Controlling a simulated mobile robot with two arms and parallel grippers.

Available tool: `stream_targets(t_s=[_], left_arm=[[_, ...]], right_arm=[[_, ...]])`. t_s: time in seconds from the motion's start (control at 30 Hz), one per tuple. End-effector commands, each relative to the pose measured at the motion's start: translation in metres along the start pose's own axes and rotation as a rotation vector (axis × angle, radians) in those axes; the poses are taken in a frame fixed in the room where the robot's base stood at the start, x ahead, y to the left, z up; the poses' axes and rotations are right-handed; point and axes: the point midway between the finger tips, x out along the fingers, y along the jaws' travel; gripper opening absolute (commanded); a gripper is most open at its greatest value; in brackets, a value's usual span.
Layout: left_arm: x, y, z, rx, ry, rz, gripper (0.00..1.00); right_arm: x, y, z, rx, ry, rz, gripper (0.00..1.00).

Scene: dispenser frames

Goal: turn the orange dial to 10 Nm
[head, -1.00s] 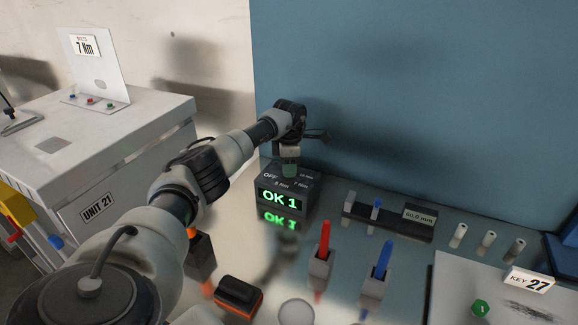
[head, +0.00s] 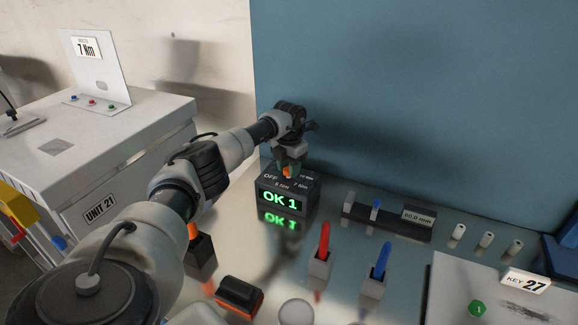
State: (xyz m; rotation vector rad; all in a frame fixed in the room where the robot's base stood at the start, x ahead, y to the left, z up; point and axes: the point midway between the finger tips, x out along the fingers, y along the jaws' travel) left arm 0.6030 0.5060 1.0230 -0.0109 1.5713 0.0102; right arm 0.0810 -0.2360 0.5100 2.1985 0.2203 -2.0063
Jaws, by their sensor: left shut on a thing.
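The orange dial (head: 288,172) is on top of a dark box with a lit green display (head: 279,199) that reads "OK 1". Small markings "OFF", "5 Nm" and "7 Nm" show on the box top; another mark behind is too small or covered to read. My left gripper (head: 290,169) comes down from above and is shut on the dial, hiding most of it. I cannot tell which mark the dial points to. My right gripper is not in view.
A red-handled tool (head: 324,240) and a blue-handled tool (head: 381,262) stand in holders in front. A gauge block (head: 417,216) lies to the right, with white cylinders beyond.

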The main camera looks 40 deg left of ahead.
Motion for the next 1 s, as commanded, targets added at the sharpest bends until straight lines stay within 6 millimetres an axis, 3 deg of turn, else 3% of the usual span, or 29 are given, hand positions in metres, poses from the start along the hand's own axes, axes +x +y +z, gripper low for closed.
stream_targets(t_s=[0.63, 0.67, 0.8, 1.0], left_arm=[[-0.0015, 0.0006, 0.0007, -0.050, -0.004, 0.001, 0.11], [-0.0015, 0.0006, 0.0007, -0.050, -0.004, 0.001, 0.39], [-0.0011, 0.0005, 0.0005, -0.049, -0.003, 0.000, 0.60], [-0.0006, 0.0003, 0.0003, -0.048, -0.001, 0.000, 0.60]], right_arm=[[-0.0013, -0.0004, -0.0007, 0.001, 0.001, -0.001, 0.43], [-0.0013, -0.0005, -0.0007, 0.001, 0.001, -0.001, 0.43], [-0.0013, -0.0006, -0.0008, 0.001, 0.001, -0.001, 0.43], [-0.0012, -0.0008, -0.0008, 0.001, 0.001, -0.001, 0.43]])
